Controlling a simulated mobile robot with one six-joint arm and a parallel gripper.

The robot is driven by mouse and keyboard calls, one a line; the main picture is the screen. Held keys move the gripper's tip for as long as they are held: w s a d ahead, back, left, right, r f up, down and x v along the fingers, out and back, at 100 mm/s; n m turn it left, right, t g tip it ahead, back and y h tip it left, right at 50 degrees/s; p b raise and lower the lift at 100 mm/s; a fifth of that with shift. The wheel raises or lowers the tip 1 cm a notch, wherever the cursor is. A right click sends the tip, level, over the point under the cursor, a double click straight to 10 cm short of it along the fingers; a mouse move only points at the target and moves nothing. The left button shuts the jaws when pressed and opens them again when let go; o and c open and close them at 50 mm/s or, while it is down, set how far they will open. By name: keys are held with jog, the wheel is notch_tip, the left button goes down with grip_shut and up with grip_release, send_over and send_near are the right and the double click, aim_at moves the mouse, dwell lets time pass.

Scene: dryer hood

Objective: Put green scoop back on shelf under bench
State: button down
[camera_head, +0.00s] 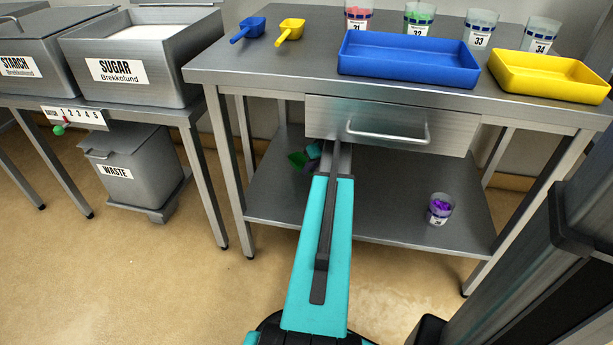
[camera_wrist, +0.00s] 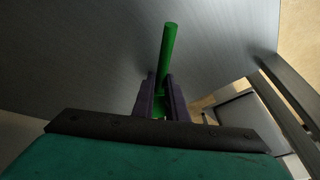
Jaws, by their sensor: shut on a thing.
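The green scoop (camera_head: 298,159) shows in the head view above the left part of the lower shelf (camera_head: 276,196) of the bench, partly hidden by my arm. In the wrist view its green handle (camera_wrist: 167,52) stands out between the fingers of my gripper (camera_wrist: 161,98). My gripper is shut on the scoop. The scoop's bowl is mostly hidden in the wrist view. I cannot tell whether the scoop touches the shelf.
A purple-filled cup (camera_head: 439,209) stands on the shelf's right. A drawer (camera_head: 393,125) hangs above the shelf. Blue (camera_head: 248,28) and yellow (camera_head: 290,29) scoops, a blue tray (camera_head: 409,81) and a yellow tray (camera_head: 549,93) are on the bench top. A waste bin (camera_head: 131,165) is left.

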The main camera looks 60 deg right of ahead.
jog(key=shift+w, duration=0.1)
jog(key=shift+w, duration=0.3)
jog(key=shift+w+f+b, duration=0.15)
jog(key=shift+f+b, duration=0.45)
jog(key=shift+f, duration=0.3)
jog(key=shift+w+f+b, duration=0.1)
jog(key=shift+f+b, duration=0.45)
jog(key=shift+f, duration=0.35)
jog(key=shift+f, duration=0.1)
jog(key=c, duration=1.8)
grip_release()
jog(key=shift+o, duration=0.2)
